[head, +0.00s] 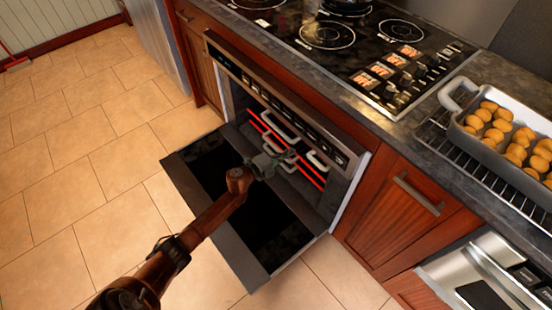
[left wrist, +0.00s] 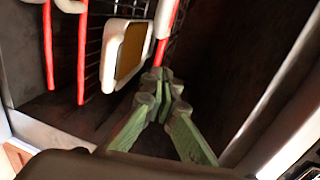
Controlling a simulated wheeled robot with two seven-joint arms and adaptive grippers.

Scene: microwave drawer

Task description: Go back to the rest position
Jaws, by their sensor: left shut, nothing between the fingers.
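My left gripper (head: 284,157) reaches over the lowered oven door (head: 274,237) into the mouth of the open oven (head: 335,190). In the left wrist view its green fingers (left wrist: 160,78) are shut with nothing between them. The tips are close to a glowing red bar and a white-rimmed dish (left wrist: 130,52) with a brownish-yellow inside. I cannot tell whether they touch. In the head view the gripper partly hides the oven's inside. My right gripper is not in view.
Red bars (head: 312,176) glow inside the oven, near white handles (head: 318,160). A stovetop (head: 350,40) lies above. A tray of several round golden pieces (head: 502,130) stands on a rack at right. Open tiled floor (head: 90,150) lies at left.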

